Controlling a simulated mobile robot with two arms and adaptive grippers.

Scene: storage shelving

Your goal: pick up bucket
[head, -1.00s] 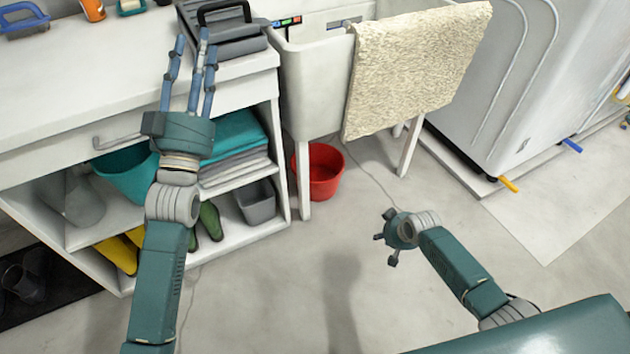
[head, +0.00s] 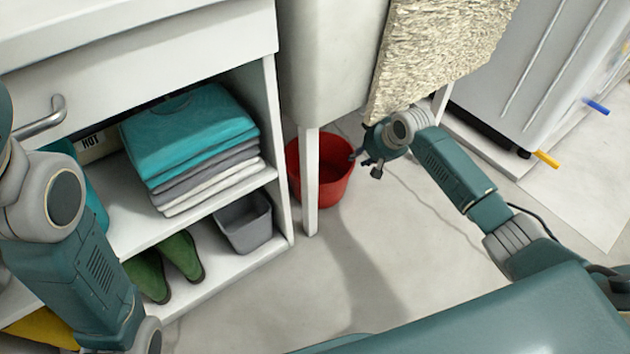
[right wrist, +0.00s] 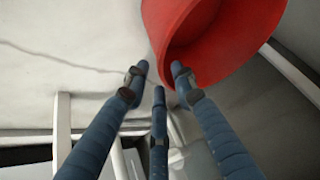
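The red bucket (head: 336,181) stands on the floor under the white sink, partly hidden behind the sink's front leg. In the right wrist view the bucket (right wrist: 225,45) fills the upper right. My right gripper (head: 364,157) is at the bucket's right side, close to its rim.
The sink leg (head: 311,185) stands in front of the bucket. A beige towel (head: 437,55) hangs above my right gripper. At left, a shelf unit (head: 285,150) holds folded towels (head: 190,130), a grey bin (head: 246,225) and green shoes (head: 180,257). The floor in front is clear.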

